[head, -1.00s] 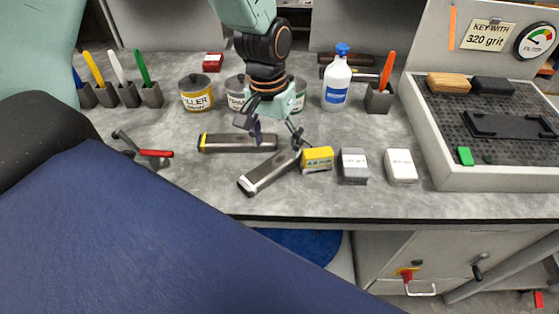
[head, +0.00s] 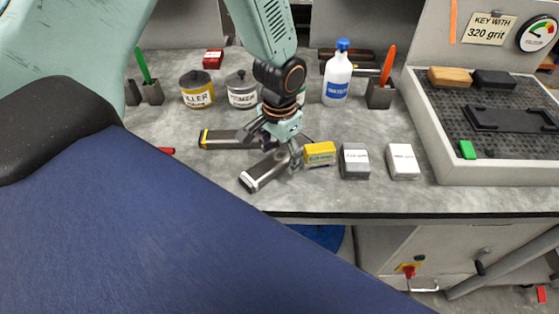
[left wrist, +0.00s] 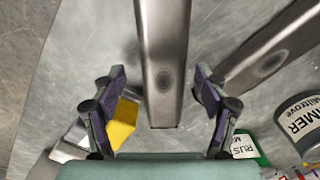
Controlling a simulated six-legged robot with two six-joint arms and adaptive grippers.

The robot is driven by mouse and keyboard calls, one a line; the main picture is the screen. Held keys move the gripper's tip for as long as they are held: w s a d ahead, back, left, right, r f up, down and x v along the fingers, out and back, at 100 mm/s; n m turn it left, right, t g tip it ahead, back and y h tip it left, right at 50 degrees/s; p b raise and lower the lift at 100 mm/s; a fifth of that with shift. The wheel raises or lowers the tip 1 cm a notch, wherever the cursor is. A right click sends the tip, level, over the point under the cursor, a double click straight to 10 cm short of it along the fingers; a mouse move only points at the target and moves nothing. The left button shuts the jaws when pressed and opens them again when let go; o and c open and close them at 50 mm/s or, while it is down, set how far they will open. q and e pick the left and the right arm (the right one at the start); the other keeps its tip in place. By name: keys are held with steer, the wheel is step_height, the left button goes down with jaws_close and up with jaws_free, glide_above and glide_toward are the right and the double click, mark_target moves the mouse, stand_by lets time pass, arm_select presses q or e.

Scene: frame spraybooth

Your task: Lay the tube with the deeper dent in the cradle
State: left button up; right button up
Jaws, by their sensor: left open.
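Two grey metal tubes lie on the bench. The front tube (head: 262,171) lies slanted, and the back tube (head: 222,139) has a yellow mark at its left end. My left gripper (head: 277,146) is open over the front tube's far end. In the left wrist view the front tube (left wrist: 163,45) runs between the open fingers, with an oval dent facing up. The back tube (left wrist: 285,48) shows a dent at the right there. I cannot tell surely which dent is deeper. A black holder (head: 510,119), seemingly the cradle, sits empty in the tray. My right gripper is out of view.
A yellow block (head: 319,153), a grey block (head: 354,160) and a white block (head: 403,161) stand right of the front tube. Cans, including the filler can (head: 197,91), and a white bottle (head: 337,76) stand behind. The grey tray (head: 455,174) has raised walls.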

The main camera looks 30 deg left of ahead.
mark_target(278, 157)
arm_select(q)
steer(key=shift+a+f, duration=0.35)
steer(key=shift+f, duration=0.2)
steer(key=shift+d+r, duration=0.1)
steer(key=shift+d, duration=0.2)
steer(key=c, duration=0.4)
steer(key=shift+a, duration=0.25)
steer(key=c, duration=0.5)
steer(key=shift+d, duration=0.15)
steer(key=c, duration=0.6)
step_height(278, 157, up, 10)
steer(key=shift+f+p, duration=0.1)
steer(key=shift+p, duration=0.3)
